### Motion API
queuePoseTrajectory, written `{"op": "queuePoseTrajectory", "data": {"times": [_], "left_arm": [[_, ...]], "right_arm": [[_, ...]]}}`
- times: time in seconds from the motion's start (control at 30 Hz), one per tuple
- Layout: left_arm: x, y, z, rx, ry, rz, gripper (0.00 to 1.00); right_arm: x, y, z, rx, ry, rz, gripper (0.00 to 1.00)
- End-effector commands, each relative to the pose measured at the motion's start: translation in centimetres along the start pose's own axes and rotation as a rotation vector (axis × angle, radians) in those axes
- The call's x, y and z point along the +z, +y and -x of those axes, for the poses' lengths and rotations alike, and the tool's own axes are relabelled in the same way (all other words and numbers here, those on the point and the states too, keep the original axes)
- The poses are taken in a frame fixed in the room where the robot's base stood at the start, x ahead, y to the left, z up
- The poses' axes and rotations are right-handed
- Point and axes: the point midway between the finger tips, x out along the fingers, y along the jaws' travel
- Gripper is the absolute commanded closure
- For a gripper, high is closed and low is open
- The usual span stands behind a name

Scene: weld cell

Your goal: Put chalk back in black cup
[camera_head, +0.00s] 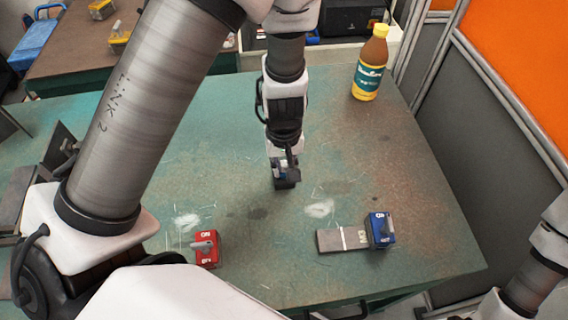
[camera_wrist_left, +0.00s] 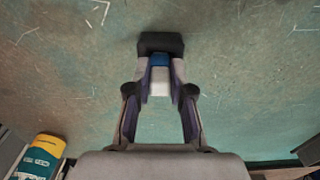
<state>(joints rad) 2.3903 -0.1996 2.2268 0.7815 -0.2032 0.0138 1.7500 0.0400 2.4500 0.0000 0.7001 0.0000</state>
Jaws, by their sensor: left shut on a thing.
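My left gripper (camera_head: 284,160) is over the middle of the green table and is shut on the chalk. In the left wrist view, the fingers of the gripper (camera_wrist_left: 160,82) close on the chalk (camera_wrist_left: 160,80), a white piece with a blue part at its far end. The black cup (camera_wrist_left: 160,43) appears as a dark block right at that blue end; it also shows below the gripper in the head view (camera_head: 287,183). I cannot tell how deep the chalk is in the cup. My right gripper is out of view; only part of that arm shows at lower right.
A red switch block (camera_head: 207,249) stands at the front left of the green table (camera_head: 420,190). A yellow-capped bottle (camera_head: 370,64) stands at the back right. Orange-grey panels (camera_head: 490,130) border the right side.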

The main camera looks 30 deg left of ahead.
Motion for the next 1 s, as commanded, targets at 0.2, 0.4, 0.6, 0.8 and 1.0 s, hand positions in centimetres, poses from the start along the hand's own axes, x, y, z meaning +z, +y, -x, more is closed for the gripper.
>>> {"op": "queuePoseTrajectory", "data": {"times": [0.2, 0.4, 0.6, 0.8, 1.0], "left_arm": [[0.0, 0.0, 0.0, 0.000, 0.000, 0.000, 0.51], [0.0, 0.0, 0.0, 0.000, 0.000, 0.000, 0.50], [0.0, 0.1, 0.7, 0.003, 0.001, -0.001, 0.50], [-0.1, 0.2, 4.9, 0.006, 0.005, -0.002, 0.50], [-0.1, 0.1, 9.8, 0.003, 0.005, 0.000, 0.50]], "right_arm": [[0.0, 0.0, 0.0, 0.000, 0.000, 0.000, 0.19], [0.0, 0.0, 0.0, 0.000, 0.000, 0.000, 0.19], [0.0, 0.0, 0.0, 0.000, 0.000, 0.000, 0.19], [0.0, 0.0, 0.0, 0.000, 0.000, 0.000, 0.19], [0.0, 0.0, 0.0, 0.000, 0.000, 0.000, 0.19]]}}
